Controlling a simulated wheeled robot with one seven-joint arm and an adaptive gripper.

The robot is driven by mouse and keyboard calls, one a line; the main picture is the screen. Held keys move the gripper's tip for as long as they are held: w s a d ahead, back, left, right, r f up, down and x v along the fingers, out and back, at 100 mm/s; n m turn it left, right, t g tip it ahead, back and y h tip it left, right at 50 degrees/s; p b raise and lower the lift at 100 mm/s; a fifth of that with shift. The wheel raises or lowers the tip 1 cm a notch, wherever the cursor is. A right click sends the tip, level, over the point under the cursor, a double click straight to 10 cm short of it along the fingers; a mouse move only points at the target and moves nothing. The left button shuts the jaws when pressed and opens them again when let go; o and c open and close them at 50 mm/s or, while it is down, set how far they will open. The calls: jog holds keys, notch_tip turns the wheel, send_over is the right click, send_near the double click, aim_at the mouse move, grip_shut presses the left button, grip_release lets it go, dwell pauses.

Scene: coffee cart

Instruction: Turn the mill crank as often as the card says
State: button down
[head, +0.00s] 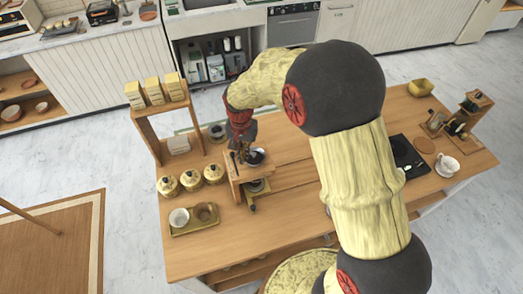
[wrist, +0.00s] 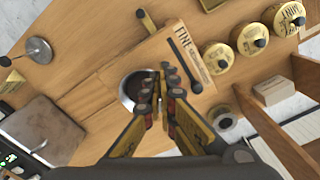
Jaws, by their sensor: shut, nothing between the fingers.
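A dark round bowl (wrist: 127,92) is set in that top. My gripper (head: 245,153) is over the mill, pointing down. In the wrist view my gripper (wrist: 166,72) has its fingers closed together beside the bowl, with nothing seen between them. I cannot pick out a readable card in either view.
Several yellow canisters (head: 191,179) stand left of the mill. A tray (head: 181,234) with two cups is in front of them. A wooden rack (head: 149,125) with yellow boxes stands behind. A white cup (head: 447,164) and dark scale (head: 408,157) are at right.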

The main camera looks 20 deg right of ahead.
jog(key=shift+w+a, duration=0.25)
jog(key=shift+w, duration=0.6)
jog(key=shift+w+d, duration=0.15)
jog(key=shift+w, duration=0.8)
jog(key=shift+w+d, duration=0.45)
jog(key=shift+w, duration=0.25)
